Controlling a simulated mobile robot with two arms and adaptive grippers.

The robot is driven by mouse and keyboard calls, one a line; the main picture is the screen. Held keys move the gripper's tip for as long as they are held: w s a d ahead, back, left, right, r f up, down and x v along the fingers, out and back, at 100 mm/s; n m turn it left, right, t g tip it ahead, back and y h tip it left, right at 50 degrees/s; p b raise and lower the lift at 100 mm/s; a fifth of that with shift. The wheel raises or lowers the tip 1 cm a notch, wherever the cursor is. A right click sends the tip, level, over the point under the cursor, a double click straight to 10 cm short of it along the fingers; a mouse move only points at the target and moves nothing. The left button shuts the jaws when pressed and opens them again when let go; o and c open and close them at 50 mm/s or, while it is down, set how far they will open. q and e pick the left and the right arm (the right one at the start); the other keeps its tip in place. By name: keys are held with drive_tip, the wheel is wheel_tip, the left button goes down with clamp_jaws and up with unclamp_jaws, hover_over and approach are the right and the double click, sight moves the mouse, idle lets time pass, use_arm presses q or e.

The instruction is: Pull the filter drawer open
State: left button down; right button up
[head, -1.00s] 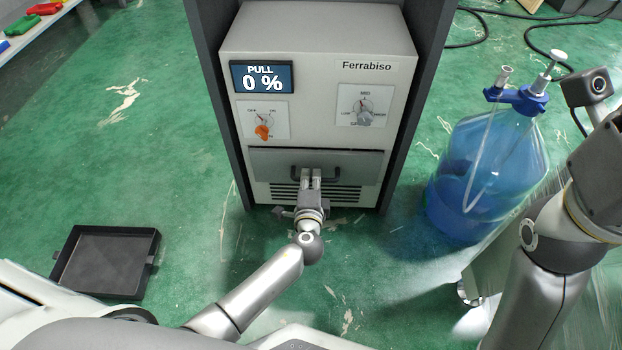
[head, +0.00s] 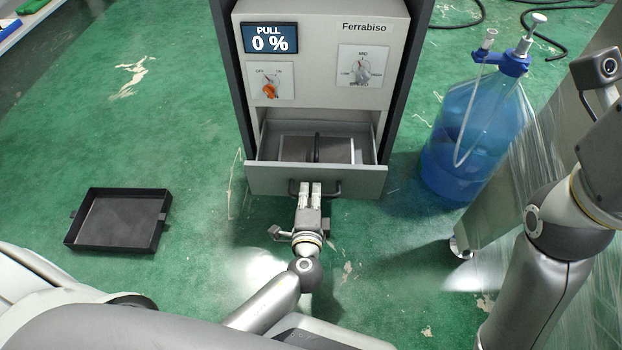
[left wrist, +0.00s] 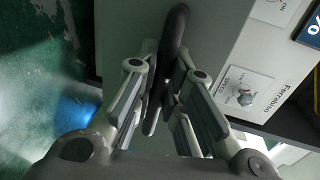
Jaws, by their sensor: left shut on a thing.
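The filter drawer (head: 262,178) stands pulled out from the front of the Ferrabiso machine (head: 318,97), and its inside shows from above. Inside it is a grey filter-like panel (head: 338,150) with a dark upright strip across it. My left gripper (head: 310,187) is shut on the drawer's dark handle (head: 333,188) at its middle. In the left wrist view the handle (left wrist: 174,40) runs between the fingers of my left gripper (left wrist: 165,95).
A black tray (head: 73,238) lies on the green floor at the left. A blue water bottle (head: 470,140) with a pump stands right of the machine, beside a plastic-wrapped object (head: 545,150). The floor between tray and machine is clear.

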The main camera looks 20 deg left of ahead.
use_arm(q)
drive_tip(key=v, duration=0.3)
drive_tip(key=shift+s+d+f, duration=0.1)
drive_tip(key=shift+s+f, duration=0.2)
drive_tip(key=c, duration=1.5)
unclamp_jaws()
